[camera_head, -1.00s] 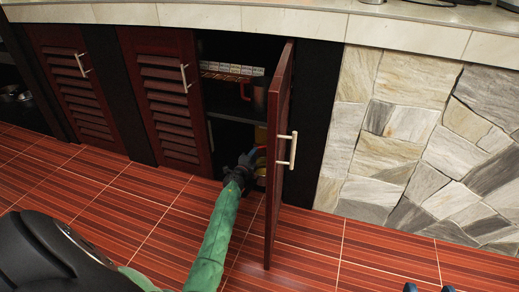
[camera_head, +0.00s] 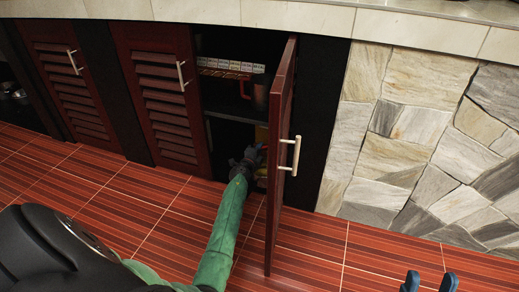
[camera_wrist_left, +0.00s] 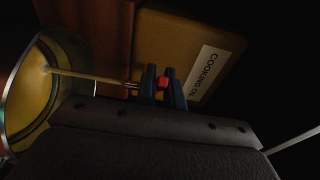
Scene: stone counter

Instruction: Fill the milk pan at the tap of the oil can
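The oil can (camera_wrist_left: 165,40) is a yellow-brown block with a white "COOKING OIL" label and a red tap knob (camera_wrist_left: 163,83). It stands in the lower part of the open cabinet, where a sliver of it (camera_head: 262,135) shows in the head view. My left gripper (camera_wrist_left: 163,86) has its blue fingers on both sides of the red knob, seemingly closed on it. A thin yellowish stream runs from the tap into the round milk pan (camera_wrist_left: 58,55), which holds yellow liquid. The pan is cut off by the left wrist view's edge. My right gripper (camera_head: 429,283) is open and empty at the bottom right.
The open cabinet door (camera_head: 279,160) stands right of my left arm, close to it. A red mug (camera_head: 245,88) and a row of small boxes (camera_head: 230,66) are on the upper shelf. Shut louvred doors (camera_head: 165,100) stand to the left. The tiled floor is clear.

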